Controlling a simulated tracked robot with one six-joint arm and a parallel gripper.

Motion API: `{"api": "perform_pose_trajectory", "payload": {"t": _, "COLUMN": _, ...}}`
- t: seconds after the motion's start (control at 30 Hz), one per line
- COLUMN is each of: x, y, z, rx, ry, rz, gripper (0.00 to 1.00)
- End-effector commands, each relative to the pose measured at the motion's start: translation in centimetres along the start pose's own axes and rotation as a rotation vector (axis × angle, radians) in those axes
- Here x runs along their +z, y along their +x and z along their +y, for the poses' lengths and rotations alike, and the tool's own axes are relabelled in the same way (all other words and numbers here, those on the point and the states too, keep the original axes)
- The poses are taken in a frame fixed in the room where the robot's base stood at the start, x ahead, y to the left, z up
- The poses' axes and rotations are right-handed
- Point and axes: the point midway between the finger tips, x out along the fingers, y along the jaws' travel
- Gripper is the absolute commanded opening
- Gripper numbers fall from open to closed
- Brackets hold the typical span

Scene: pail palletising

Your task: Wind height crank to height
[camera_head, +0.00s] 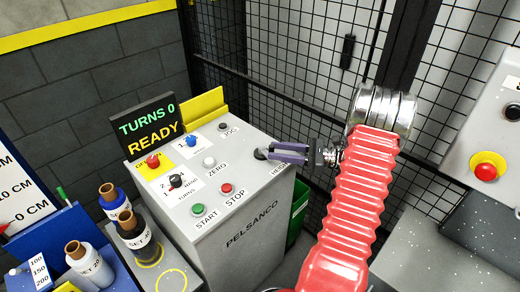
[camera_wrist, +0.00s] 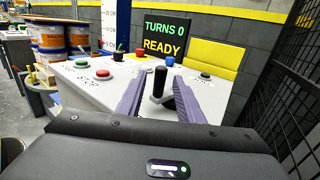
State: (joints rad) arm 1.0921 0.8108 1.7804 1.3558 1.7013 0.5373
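The height crank has a black upright handle (camera_wrist: 160,80) on the grey console's top, near its right edge in the head view. Its dark end also shows there (camera_head: 261,154), beside a partly hidden label beginning "HEIG". My gripper (camera_head: 274,152) reaches in from the right at the crank. In the wrist view my gripper (camera_wrist: 159,84) is open, with one purple finger on each side of the handle and gaps between. I cannot tell how far the fingers reach past the handle. The display (camera_head: 148,126) reads "TURNS 0" and "READY".
The console top (camera_head: 232,185) carries a green start button (camera_head: 198,210), a red stop button (camera_head: 226,188), a black turns knob (camera_head: 176,181) and other controls. A mesh fence (camera_head: 290,80) rises behind.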

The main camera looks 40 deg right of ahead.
Motion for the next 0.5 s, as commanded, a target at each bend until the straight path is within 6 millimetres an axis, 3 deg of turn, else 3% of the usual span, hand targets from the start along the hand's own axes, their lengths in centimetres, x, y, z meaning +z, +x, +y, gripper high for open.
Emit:
{"api": "perform_pose_trajectory", "payload": {"t": 0.3, "x": 0.0, "y": 4.8, "z": 0.0, "rx": 0.002, "ry": -0.001, "rz": 0.001, "gripper": 0.34}}
{"api": "perform_pose_trajectory", "payload": {"t": 0.5, "x": 0.0, "y": 6.3, "z": 0.0, "rx": 0.000, "ry": -0.001, "rz": 0.000, "gripper": 0.34}}
